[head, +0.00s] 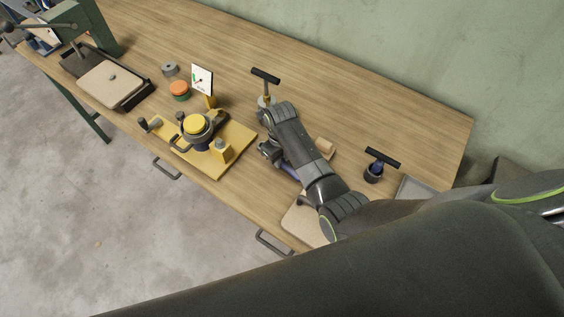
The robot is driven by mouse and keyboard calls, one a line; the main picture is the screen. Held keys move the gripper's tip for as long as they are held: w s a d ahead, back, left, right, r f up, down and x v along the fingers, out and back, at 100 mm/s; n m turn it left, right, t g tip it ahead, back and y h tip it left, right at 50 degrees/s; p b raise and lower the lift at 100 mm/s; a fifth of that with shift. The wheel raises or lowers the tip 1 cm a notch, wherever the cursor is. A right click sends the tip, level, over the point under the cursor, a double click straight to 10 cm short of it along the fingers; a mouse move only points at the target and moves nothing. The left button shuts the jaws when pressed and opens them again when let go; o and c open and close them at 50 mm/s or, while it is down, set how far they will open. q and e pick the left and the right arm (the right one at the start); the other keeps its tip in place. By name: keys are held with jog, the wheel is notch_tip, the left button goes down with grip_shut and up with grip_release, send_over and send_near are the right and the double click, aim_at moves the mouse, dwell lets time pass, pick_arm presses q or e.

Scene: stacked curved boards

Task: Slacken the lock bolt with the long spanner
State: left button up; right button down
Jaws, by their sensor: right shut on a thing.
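The yellow fixture (240,140) stands on the bench at the left of centre, with a round yellow cap (195,124) and a dark lever around it. I cannot make out the lock bolt on it. A black T-handle tool (265,77) with a yellowish stem stands upright behind my right arm's bend. A second black T-handle tool (382,158) stands in a dark blue holder to the right. My right gripper (268,148) is right of the fixture, mostly covered by my arm. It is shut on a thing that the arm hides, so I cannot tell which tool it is. My left gripper is out of view.
A white gauge card (202,79) stands behind the fixture. An orange-topped tin (179,91) and a grey round part (170,70) are left of it. A wooden block (325,147) lies right of my arm. A green press (95,25) is far left. The bench's back is clear.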

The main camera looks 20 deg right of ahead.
jog(key=shift+r+p, duration=1)
jog(key=shift+r, duration=2)
